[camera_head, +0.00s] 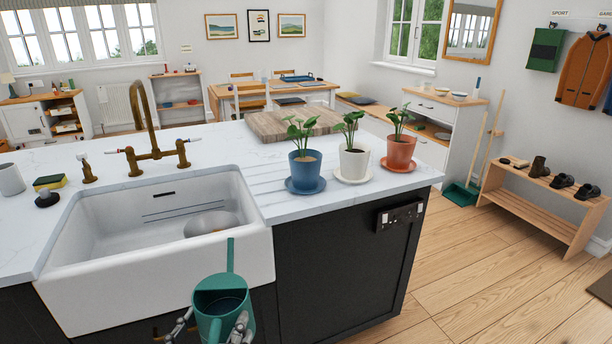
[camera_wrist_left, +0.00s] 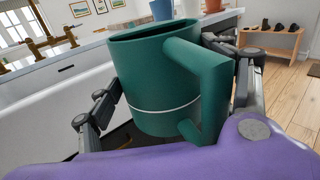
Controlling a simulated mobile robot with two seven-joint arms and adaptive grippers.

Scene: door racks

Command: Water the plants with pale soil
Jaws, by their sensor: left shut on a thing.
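A green watering can (camera_head: 221,305) with a long spout is held in front of the sink, below the counter's edge. My left gripper (camera_head: 212,328) is shut on it; the left wrist view shows the fingers on both sides of the can (camera_wrist_left: 150,85). Three potted plants stand in a row on saucers at the counter's right end: a blue pot (camera_head: 305,172), a white pot (camera_head: 353,163) and a terracotta pot (camera_head: 400,152). The blue pot's soil looks pale tan. The soil in the other two is too small to judge surely. My right gripper is not in view.
The white sink (camera_head: 160,265) with a brass tap (camera_head: 150,130) lies left of the plants. A wooden board (camera_head: 290,124) lies behind them. A sponge (camera_head: 50,182) is at the left. The counter (camera_head: 300,205) in front of the pots is clear.

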